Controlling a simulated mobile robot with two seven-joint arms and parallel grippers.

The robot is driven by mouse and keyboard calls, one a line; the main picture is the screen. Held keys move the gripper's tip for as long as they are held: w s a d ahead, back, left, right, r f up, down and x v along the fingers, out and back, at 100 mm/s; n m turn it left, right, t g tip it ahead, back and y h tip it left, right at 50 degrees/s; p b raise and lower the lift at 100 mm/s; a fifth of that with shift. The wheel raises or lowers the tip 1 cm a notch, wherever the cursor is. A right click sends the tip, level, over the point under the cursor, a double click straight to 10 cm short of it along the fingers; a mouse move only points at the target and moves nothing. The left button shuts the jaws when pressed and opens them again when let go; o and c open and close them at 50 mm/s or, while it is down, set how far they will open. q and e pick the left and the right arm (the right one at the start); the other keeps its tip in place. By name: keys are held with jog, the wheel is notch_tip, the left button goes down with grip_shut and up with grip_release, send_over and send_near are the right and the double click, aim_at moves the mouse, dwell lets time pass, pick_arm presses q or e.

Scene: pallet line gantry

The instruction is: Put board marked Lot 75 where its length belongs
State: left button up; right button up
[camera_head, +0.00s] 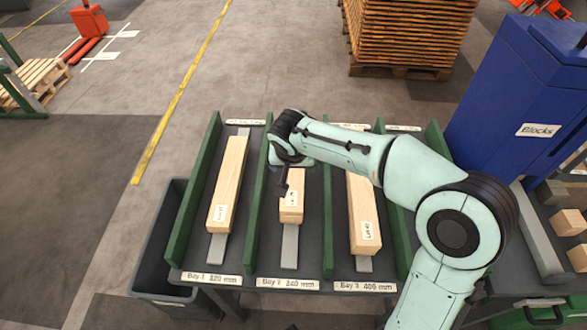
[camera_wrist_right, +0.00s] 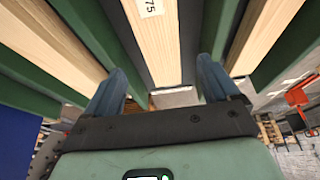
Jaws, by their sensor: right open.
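A short pale board (camera_head: 291,208) lies in the middle bay; the wrist view shows its label ending in 75 on the board (camera_wrist_right: 158,45). My right gripper (camera_head: 286,183) is over this board, and my arm hides part of it. In the wrist view the open fingers of my right gripper (camera_wrist_right: 162,72) stand on either side of the board, apart from it; I cannot tell how far down they reach. The bay plates read Bay 1 (camera_head: 211,279), Bay 2 240 mm (camera_head: 288,283) and Bay 3 400 mm (camera_head: 365,287); Bay 1's length is blurred. My left gripper is not in view.
Longer boards lie in the left bay (camera_head: 228,182) and right bay (camera_head: 361,215). Green dividers (camera_head: 193,195) separate the bays. A dark bin (camera_head: 153,240) stands at the left. A blue cabinet labelled Blocks (camera_head: 505,95) and several wooden blocks (camera_head: 568,222) are at the right.

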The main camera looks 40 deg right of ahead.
jog(key=shift+v, duration=2.4)
